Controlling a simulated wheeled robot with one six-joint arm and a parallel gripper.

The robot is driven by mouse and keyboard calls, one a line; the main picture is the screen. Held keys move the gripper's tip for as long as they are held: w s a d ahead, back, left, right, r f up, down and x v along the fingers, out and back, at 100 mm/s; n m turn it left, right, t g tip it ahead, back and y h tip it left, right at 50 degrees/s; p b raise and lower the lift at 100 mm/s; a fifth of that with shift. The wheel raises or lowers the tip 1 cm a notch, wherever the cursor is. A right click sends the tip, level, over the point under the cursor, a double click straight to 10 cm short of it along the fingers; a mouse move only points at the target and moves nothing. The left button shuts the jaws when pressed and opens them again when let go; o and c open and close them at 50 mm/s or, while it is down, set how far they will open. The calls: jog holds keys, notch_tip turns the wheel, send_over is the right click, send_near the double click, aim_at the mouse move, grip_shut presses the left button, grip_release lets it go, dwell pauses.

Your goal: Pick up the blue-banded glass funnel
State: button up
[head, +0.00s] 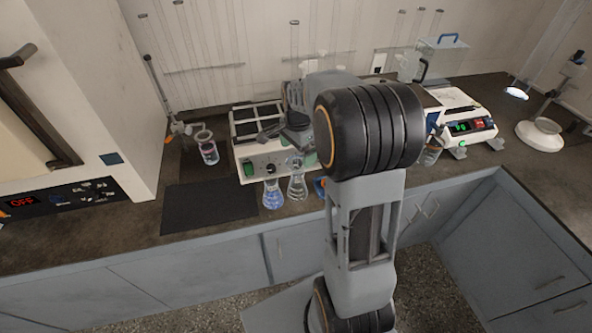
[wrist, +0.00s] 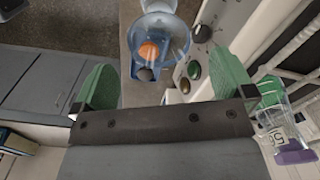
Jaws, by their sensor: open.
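In the head view, a glass vessel with blue in its lower part (head: 273,196) stands at the bench's front edge, before the shaker's panel. It best fits the blue-banded funnel, but its shape is too small to be sure. A clear, greyish glass vessel (head: 297,184) stands just right of it. In the wrist view, a bluish clear glass piece (wrist: 162,38) lies ahead of my fingers, near the top edge; I cannot tell which vessel it is. My gripper (wrist: 165,82) is open, its green fingers apart with nothing between them. My arm partly hides it in the head view.
The shaker (head: 252,168) stands close behind the glassware. A small orange-and-blue item (head: 320,187) is beside the clear vessel. A beaker (head: 207,148) stands at left, and a purple-banded vessel (wrist: 288,140) at the wrist view's right. A dark mat (head: 210,205) is bare.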

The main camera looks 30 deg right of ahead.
aim_at(298, 163)
jog(key=shift+f+p, duration=0.4)
jog(key=shift+f, duration=2.5)
jog(key=shift+c, duration=0.4)
jog(key=c, duration=0.9)
